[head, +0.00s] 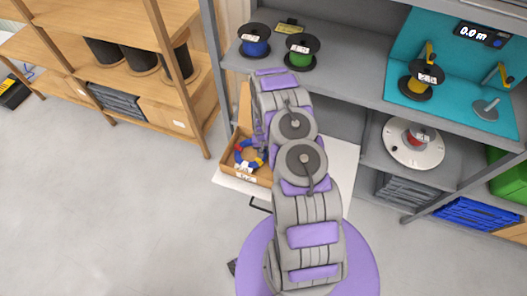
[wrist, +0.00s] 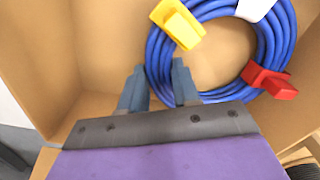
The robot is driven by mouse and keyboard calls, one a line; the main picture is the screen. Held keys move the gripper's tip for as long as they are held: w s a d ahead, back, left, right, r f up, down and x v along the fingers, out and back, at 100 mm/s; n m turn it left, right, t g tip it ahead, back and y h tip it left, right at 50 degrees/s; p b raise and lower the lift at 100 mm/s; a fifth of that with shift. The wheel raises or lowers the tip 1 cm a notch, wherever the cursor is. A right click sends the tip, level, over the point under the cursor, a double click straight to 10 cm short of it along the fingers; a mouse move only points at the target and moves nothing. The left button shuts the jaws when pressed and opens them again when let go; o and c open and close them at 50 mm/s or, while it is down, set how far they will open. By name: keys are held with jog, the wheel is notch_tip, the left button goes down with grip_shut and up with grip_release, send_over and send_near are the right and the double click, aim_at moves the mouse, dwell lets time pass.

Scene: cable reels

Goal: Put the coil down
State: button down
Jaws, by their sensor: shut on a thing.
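The blue coil (wrist: 158,62) is a ring of cable with a yellow clip, a red clip and a white tag. It also shows in the head view (head: 239,154), within the outline of an open cardboard box (head: 262,178). My gripper (wrist: 157,80) has one finger on each side of the coil's near left strands and is shut on them. The box walls (wrist: 45,60) surround the coil in the wrist view. I cannot tell whether the coil touches the box floor. In the head view my arm hides most of the gripper.
The shelf carries a blue reel (head: 255,43), a green reel (head: 300,50) and a teal station (head: 455,95) with a yellow reel. A wooden rack (head: 185,115) stands left.

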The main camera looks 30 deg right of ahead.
jog(key=shift+d, duration=0.25)
jog(key=c, duration=0.8)
grip_release()
jog(key=shift+a, duration=0.25)
jog(key=shift+d+r, duration=0.1)
